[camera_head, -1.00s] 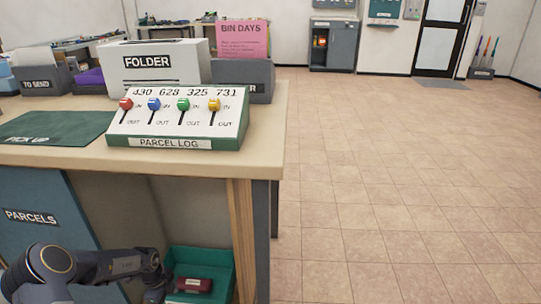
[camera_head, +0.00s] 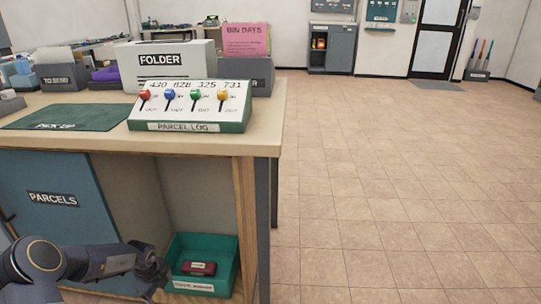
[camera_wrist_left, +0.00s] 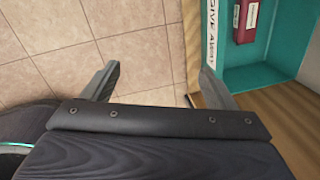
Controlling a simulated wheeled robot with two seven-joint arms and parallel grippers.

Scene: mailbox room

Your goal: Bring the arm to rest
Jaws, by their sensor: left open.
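My left arm enters the head view at the bottom left, low in front of the counter. Its gripper (camera_head: 150,268) is beside the left side of a teal bin (camera_head: 221,284) on the lower shelf. In the left wrist view the gripper (camera_wrist_left: 158,92) has its two fingers spread apart with nothing between them, over the tiled floor and a wooden edge. The teal bin (camera_wrist_left: 273,78) shows at the upper right there, with a red item (camera_wrist_left: 246,20) in it. My right gripper is not in view.
The counter (camera_head: 265,135) holds a parcel log board (camera_head: 190,105) with coloured sliders, a dark green pick-up mat (camera_head: 65,117), a folder box (camera_head: 165,57) and a bin-days holder (camera_head: 258,78). A blue parcels door (camera_head: 60,215) is below. The tiled floor to the right is clear.

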